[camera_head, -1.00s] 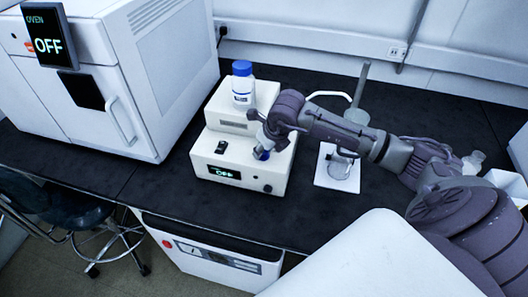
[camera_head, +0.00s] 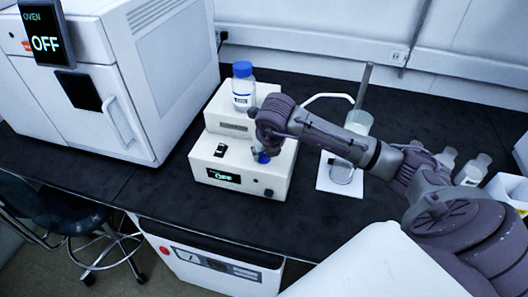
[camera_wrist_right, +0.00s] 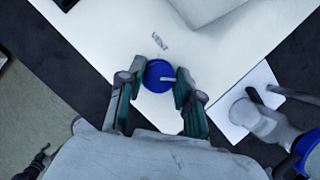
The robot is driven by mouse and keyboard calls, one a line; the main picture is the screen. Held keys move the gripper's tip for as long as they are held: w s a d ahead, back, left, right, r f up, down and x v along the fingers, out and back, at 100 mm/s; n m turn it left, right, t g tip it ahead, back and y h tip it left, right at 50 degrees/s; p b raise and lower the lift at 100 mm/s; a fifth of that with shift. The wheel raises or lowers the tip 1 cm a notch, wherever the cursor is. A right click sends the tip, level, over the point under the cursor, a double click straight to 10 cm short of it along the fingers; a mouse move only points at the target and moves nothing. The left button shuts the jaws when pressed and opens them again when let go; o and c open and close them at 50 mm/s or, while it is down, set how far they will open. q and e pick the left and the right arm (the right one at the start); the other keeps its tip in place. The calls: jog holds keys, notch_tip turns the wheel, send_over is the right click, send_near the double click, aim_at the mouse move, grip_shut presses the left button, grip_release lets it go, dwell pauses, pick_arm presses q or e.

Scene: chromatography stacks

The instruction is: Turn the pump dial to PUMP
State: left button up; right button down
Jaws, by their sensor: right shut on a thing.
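The pump (camera_head: 275,172) is a white box on the black bench, with a small display (camera_head: 223,177) reading OFF on its front. Its blue dial (camera_wrist_right: 154,84) sits on the top face, and a bit of it shows in the head view (camera_head: 262,157). My right gripper (camera_wrist_right: 159,86) is shut on the dial, one finger on each side of it. In the head view the right gripper (camera_head: 259,148) is above the dial and hides most of it. Small print shows on the white face beside the dial in the wrist view, too small to read.
A blue-capped bottle (camera_head: 243,88) stands on the raised back part of the pump. A white oven (camera_head: 100,105) with an OFF display is at left. A stand with a glass vessel (camera_head: 358,122) and several bottles are at right, near my right arm.

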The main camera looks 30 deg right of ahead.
jog(key=c, duration=0.8)
grip_release()
jog(key=shift+o, duration=0.2)
jog(key=v, duration=1.2)
jog(key=shift+s, duration=0.1)
